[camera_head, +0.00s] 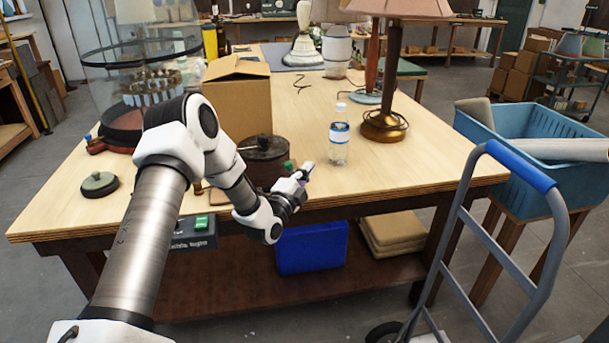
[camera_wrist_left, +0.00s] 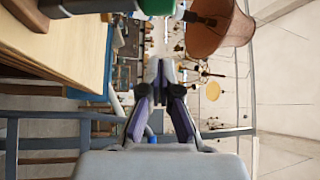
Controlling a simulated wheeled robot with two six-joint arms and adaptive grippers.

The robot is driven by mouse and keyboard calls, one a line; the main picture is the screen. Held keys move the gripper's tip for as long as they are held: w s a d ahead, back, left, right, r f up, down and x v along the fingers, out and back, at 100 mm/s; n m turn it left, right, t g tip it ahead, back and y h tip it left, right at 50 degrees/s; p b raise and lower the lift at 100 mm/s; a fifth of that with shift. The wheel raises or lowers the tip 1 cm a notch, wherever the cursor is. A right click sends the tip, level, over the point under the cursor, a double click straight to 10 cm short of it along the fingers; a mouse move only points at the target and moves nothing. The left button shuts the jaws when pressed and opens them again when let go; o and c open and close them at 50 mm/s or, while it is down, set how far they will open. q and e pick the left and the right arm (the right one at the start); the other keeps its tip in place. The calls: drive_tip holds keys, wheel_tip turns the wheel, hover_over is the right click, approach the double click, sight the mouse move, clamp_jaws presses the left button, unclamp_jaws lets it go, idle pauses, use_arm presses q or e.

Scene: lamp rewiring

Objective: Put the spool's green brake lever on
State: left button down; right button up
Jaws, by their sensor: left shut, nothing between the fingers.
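The spool (camera_head: 264,150) is a dark, round drum near the table's front edge, partly hidden behind my left arm. A small green tip (camera_head: 289,166), apparently its brake lever, shows at its right side. My left gripper (camera_head: 306,170) is just right of the green tip, at the table's front edge, with its fingers shut and empty. In the left wrist view the green piece (camera_wrist_left: 157,7) is at the top edge on a dark bar, apart from the shut fingertips (camera_wrist_left: 160,68). Whether the lever is on or off cannot be told. My right gripper is not in view.
A clear bottle (camera_head: 339,137) and a brass-based lamp (camera_head: 385,118) stand right of the spool. A cardboard box (camera_head: 238,98) is behind it. A round dark-green-topped lid (camera_head: 99,184) lies at left. A hand truck (camera_head: 470,215) and blue crate (camera_head: 540,175) stand right.

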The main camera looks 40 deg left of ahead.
use_arm(q)
drive_tip(key=a+f+v, duration=0.1)
drive_tip(key=v, duration=0.8)
drive_tip(key=shift+d, duration=0.2)
drive_tip(key=shift+d+r, duration=0.1)
drive_tip(key=shift+r, duration=0.05)
